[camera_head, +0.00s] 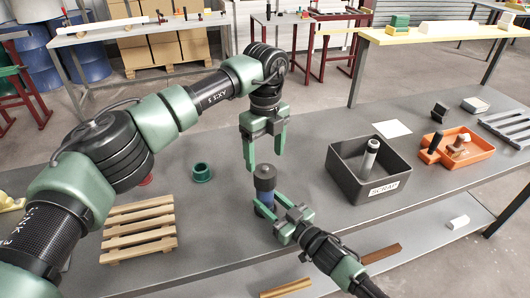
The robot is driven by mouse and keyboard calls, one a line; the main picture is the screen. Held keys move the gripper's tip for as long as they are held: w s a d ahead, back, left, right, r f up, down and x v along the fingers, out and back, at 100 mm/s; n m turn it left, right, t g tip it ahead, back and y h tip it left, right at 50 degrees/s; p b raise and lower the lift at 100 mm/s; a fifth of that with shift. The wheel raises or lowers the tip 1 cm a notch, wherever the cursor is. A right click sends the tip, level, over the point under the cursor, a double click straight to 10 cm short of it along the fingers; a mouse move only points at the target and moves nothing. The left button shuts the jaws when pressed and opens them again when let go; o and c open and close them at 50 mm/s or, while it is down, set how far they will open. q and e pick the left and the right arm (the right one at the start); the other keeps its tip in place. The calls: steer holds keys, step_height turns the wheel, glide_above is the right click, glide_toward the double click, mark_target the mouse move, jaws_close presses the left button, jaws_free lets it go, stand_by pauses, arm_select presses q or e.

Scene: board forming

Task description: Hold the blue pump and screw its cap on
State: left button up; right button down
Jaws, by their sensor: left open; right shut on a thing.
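The blue pump (264,197) stands upright near the middle of the grey table. A dark grey cap (265,171) sits at its top; I cannot tell if it is threaded on or only resting there. My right gripper (263,207) is shut on the blue pump from the lower right and hides part of its lower body. My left gripper (264,150) points down directly above the cap. It is open, its two green fingers spread, with the fingertips just above the cap and nothing between them.
A wooden pallet (139,228) lies to the left, with a green ring (201,172) behind it. A black scrap bin (338,181) holding a grey cylinder stands to the right. An orange tray (478,150) with parts is farther right. A white sheet (392,129) lies behind the bin.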

mark_target(265, 170)
arm_select(q)
steer(key=shift+f, duration=4)
steer(key=shift+c, duration=0.3)
steer(key=c, duration=1.4)
steer(key=m, duration=0.7)
steer(key=shift+m, duration=0.3)
steer(key=m, duration=2.1)
steer(key=shift+m, duration=0.3)
steer(key=o, duration=1.6)
